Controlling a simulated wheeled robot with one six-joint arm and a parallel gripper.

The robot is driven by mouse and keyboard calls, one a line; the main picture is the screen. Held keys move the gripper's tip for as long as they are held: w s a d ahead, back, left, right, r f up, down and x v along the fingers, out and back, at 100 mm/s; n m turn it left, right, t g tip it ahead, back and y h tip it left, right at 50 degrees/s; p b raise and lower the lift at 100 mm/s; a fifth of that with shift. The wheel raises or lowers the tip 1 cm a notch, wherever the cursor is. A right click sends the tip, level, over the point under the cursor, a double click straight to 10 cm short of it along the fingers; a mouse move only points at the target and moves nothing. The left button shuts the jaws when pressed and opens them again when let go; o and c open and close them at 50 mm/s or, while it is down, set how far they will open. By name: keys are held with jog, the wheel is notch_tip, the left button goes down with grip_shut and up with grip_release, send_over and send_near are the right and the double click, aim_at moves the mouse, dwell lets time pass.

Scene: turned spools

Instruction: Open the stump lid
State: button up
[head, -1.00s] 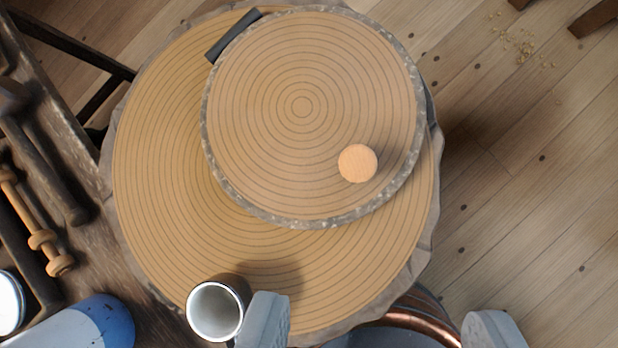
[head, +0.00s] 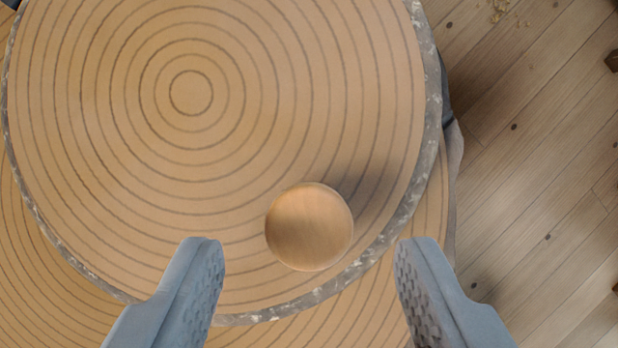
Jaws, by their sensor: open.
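The stump lid (head: 120,180) is a round wooden disc with dark growth rings and a grey bark rim. It lies flat on the larger ringed stump top (head: 50,290) and fills much of the head view. A round wooden knob (head: 309,227) stands on the lid near its lower right edge. My gripper (head: 309,258) is open and empty. Its two grey-blue fingers are on either side of the knob in the picture, with clear gaps. The fingertips appear slightly nearer the camera's bottom edge than the knob's middle. The height between fingers and lid is hard to tell.
Plank floor (head: 550,180) shows to the right of the stump, with small crumbs (head: 500,10) at the top. The lid around the knob is clear. A dark piece shows behind the lid's right rim.

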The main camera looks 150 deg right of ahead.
jog(key=shift+x, duration=1.3)
grip_shut()
jog(key=shift+r, duration=0.1)
jog(key=shift+a+r+h, duration=0.25)
jog(key=shift+r+h, duration=0.05)
jog(key=shift+r, duration=0.2)
jog(key=w+a+r+n+g+h, duration=0.1)
jog(key=w+a+r+g+h, duration=0.1)
jog(key=a+r+h, duration=0.6)
jog(key=shift+w+a+r, duration=0.45)
jog(key=shift+a+r, duration=0.35)
jog(key=shift+r, duration=1.1)
